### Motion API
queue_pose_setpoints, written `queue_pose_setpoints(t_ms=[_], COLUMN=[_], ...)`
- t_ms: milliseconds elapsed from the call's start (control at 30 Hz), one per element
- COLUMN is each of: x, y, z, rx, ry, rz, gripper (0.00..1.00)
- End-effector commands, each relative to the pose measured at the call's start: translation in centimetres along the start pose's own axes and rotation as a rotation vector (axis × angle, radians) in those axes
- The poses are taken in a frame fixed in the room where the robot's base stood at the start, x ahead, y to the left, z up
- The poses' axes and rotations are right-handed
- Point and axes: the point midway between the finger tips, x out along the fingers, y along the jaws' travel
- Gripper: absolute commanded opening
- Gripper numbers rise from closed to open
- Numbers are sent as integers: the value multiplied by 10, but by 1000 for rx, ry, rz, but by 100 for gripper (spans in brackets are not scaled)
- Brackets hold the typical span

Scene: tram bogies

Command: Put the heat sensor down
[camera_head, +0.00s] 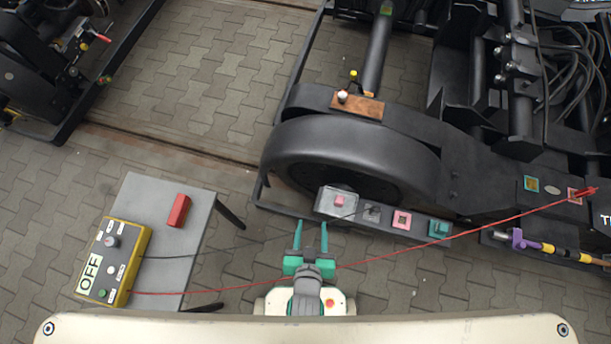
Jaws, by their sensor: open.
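My gripper (311,229) has two green fingers. They are spread apart with nothing visible between them except a thin black cable passing near them. The gripper points at the black bogie (352,150), just short of its lower edge. A grey table (160,195) stands to the left. A red block (179,210) lies on it, and a yellow box (118,265) marked OFF, with knobs, sits at its left side. I cannot tell for certain which item is the heat sensor.
A red cable (450,238) runs from the yellow box past my gripper to a red probe (583,193) on the bogie. The bogie's lower ledge carries a clear box with a pink button (339,201), a pink square (401,219) and a teal block (438,229).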

Motion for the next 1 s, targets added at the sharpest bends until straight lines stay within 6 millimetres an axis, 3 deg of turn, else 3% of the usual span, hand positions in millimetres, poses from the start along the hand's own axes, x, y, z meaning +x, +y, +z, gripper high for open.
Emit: queue_pose_setpoints(t_ms=[33, 200, 400, 567, 1000], x=[-21, -80, -128, -141, -141], y=[-2, -8, -10, -12, -12], z=[-5, -42, -76, -87, -87], rx=[-8, -25, -34, -35, -35], ry=[40, 204, 335, 373, 374], rz=[-11, -43, -72, -78, -78], gripper=[45, 45, 45, 45, 45])
